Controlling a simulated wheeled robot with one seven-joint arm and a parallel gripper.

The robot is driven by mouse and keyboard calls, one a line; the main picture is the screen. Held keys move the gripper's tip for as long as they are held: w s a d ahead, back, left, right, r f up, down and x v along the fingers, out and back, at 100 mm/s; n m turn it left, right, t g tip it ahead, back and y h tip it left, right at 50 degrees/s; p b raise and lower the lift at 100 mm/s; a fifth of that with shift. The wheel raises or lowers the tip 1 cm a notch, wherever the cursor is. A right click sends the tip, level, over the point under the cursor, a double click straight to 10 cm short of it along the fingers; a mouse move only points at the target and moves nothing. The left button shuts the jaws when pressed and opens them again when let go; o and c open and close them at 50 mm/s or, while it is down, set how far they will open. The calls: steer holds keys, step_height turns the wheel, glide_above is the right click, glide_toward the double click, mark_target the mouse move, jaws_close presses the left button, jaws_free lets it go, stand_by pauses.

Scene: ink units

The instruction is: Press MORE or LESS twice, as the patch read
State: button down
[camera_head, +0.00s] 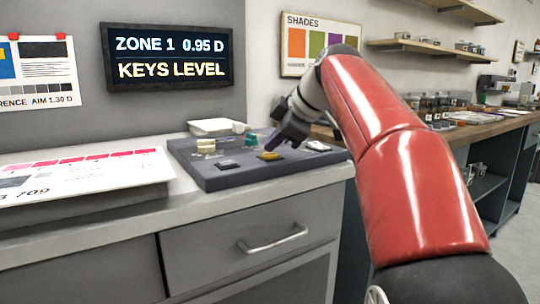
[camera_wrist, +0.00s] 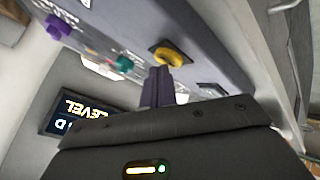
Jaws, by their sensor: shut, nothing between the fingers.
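The dark grey console (camera_head: 215,180) sits on the counter and bears a dark key (camera_head: 228,164), a yellow key (camera_head: 268,155) and a pale key (camera_head: 318,146). I cannot read MORE or LESS on them. My gripper (camera_head: 275,140) is above the console near the yellow key. In the wrist view its fingers (camera_wrist: 158,85) are shut and empty, just beside the yellow key (camera_wrist: 170,53); contact cannot be told. The wall display (camera_head: 168,58) reads "ZONE 1 0.95 D" and "KEYS LEVEL". The reference sheet (camera_head: 38,75) at left reads "AIM 1.30 D".
A cream knob (camera_head: 205,146) and a teal knob (camera_head: 250,141) stand on the console's back part. The wrist view also shows a purple knob (camera_wrist: 57,27). A shades chart (camera_head: 320,42) hangs on the wall.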

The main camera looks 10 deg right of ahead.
mark_target(274, 155)
steer(key=shift+f+b, duration=0.35)
steer(key=shift+f, duration=0.15)
steer(key=shift+r, duration=0.1)
stand_by(0.4)
steer(key=shift+r+p, duration=0.85)
steer(key=shift+p, duration=0.05)
step_height(274, 155, up, 5)
steer(key=p, duration=0.4)
steer(key=shift+r+p, duration=0.1)
steer(key=shift+p, duration=0.2)
stand_by(2.0)
